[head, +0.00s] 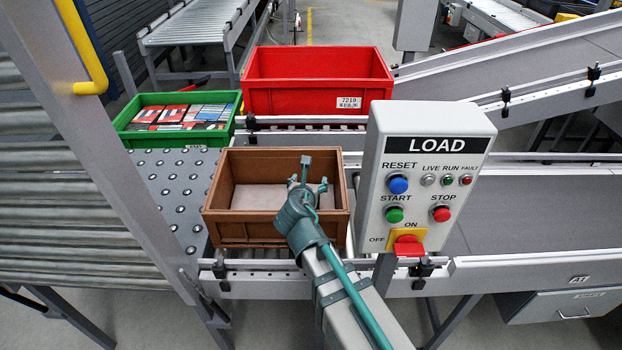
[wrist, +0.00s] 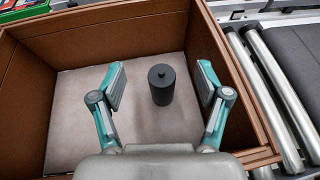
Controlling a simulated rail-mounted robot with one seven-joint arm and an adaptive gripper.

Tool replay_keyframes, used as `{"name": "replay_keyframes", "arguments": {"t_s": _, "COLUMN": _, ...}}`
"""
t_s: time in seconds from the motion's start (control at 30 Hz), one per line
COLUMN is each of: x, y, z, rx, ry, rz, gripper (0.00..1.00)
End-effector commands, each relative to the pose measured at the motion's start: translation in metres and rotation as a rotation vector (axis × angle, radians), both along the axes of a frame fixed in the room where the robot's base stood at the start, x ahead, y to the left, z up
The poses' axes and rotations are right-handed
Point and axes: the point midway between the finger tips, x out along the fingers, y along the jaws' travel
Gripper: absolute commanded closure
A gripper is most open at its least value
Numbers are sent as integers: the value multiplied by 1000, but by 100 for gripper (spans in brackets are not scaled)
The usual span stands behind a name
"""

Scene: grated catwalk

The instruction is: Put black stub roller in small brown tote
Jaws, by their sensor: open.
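The small brown tote (head: 222,229) stands on the conveyor in the middle of the head view. Its brown walls (wrist: 120,33) also surround the wrist view. The black stub roller (wrist: 161,84) is inside the tote, over its pale floor, between my open fingers and nearer the right one. It looks upright. Whether it rests on the floor or is just above it I cannot tell. My gripper (wrist: 160,88) is open over the tote and touches nothing that I can see. In the head view my gripper (head: 308,186) hides part of the tote, and the roller does not show there.
A red tote (head: 318,98) stands behind the brown one. A green tote (head: 178,140) holding flat boxes stands at the back left. A LOAD control box (head: 420,175) rises close on the right. Conveyor rollers (wrist: 275,90) run along the brown tote's right side.

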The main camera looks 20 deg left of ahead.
Motion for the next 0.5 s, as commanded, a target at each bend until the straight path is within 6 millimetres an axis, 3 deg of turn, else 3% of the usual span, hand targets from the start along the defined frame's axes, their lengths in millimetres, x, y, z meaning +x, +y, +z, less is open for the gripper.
{"name": "replay_keyframes", "arguments": {"t_s": 0.03, "x": -14, "y": -4, "z": 3, "rx": 1, "ry": -1, "rz": 2, "gripper": 24}}
{"name": "replay_keyframes", "arguments": {"t_s": 0.2, "x": -40, "y": -9, "z": 15, "rx": 1, "ry": -1, "rz": 1, "gripper": 24}}
{"name": "replay_keyframes", "arguments": {"t_s": 0.5, "x": -61, "y": -12, "z": 25, "rx": -1, "ry": 0, "rz": 0, "gripper": 24}}
